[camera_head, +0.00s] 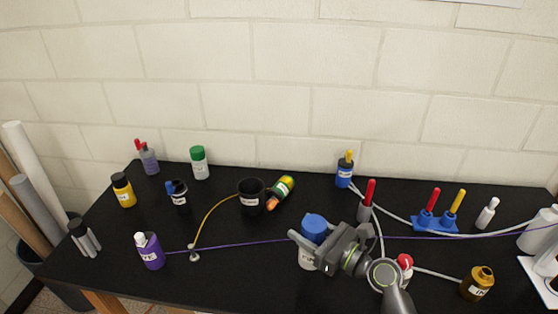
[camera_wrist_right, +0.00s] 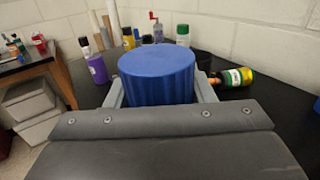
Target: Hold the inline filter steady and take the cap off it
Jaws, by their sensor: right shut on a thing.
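A wide blue ribbed cap (camera_head: 314,225) sits at the front middle of the black table, above a white labelled body (camera_head: 306,260). The label is too small to read, so I cannot confirm that this is the inline filter. My right gripper (camera_head: 308,240) reaches in from the lower right and is shut on the blue cap. In the right wrist view the blue cap (camera_wrist_right: 157,75) stands upright between the two grey fingers; the body below it is hidden. I cannot tell whether the cap is still seated on the body. My left gripper is not in view.
A red-handled tool (camera_head: 368,198) and a brown bottle (camera_head: 478,283) stand to the right.

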